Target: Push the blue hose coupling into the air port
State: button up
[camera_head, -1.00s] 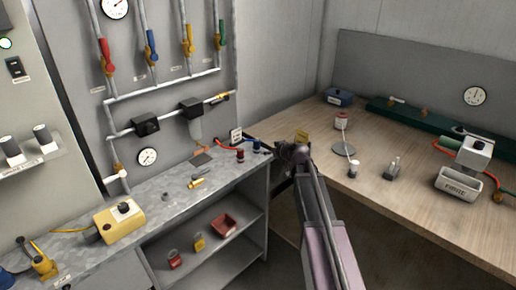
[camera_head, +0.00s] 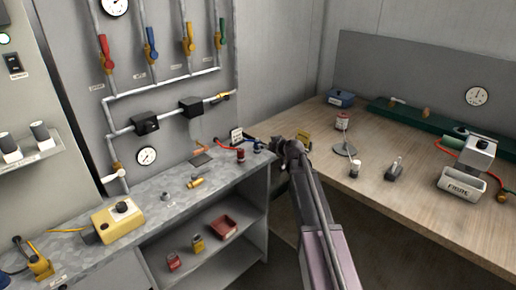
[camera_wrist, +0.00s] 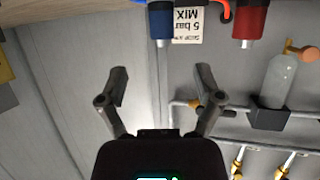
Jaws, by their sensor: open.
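The blue hose coupling (camera_head: 257,146) stands at the right back end of the grey bench, beside a red coupling (camera_head: 240,155). In the wrist view the blue coupling (camera_wrist: 160,22) shows at the top centre, its pale end pointing down the picture, with the red coupling (camera_wrist: 250,20) to its right. My gripper (camera_wrist: 160,75) is open and empty, its fingers apart on either side of the blue coupling's line and not touching it. In the head view my dark wrist hides most of the gripper. I cannot make out the air port clearly.
A white sign (camera_wrist: 188,26) is behind the couplings. A pipe with a clear bowl (camera_wrist: 282,80) is to the right. A brass fitting (camera_head: 195,183) and a yellow box (camera_head: 118,220) are on the bench. The wooden table (camera_head: 400,215) holds several small items.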

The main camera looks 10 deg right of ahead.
aim_at(257, 143)
jog(key=shift+b+x, duration=0.55)
jog(key=shift+x, duration=1.5)
jog(key=shift+f+b+x, duration=0.15)
jog(key=shift+b+x, duration=0.35)
jog(key=shift+x, duration=0.5)
jog(key=shift+f+b+x, duration=0.15)
jog(key=shift+b+x, duration=0.35)
jog(key=shift+x, duration=0.45)
jog(key=shift+w+a+f, duration=0.2)
jog(key=shift+w+a, duration=0.05)
jog(key=shift+w, duration=0.2)
grip_shut()
